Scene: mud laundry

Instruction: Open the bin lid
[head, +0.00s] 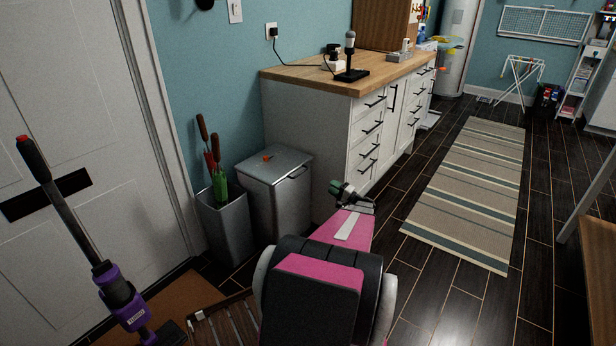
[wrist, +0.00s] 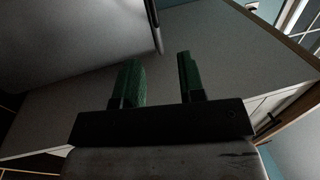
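The grey metal bin (head: 278,205) stands against the blue wall beside the white cabinet. A grey surface that looks like the bin (wrist: 70,35) fills the upper left there, with a dark edge strip.
An open grey container (head: 225,225) with green- and red-handled tools stands left of the bin. The white cabinet (head: 310,130) with a wooden top is close behind my gripper. A purple stick vacuum (head: 120,290) leans at left. A striped rug (head: 470,190) lies on clear floor at right.

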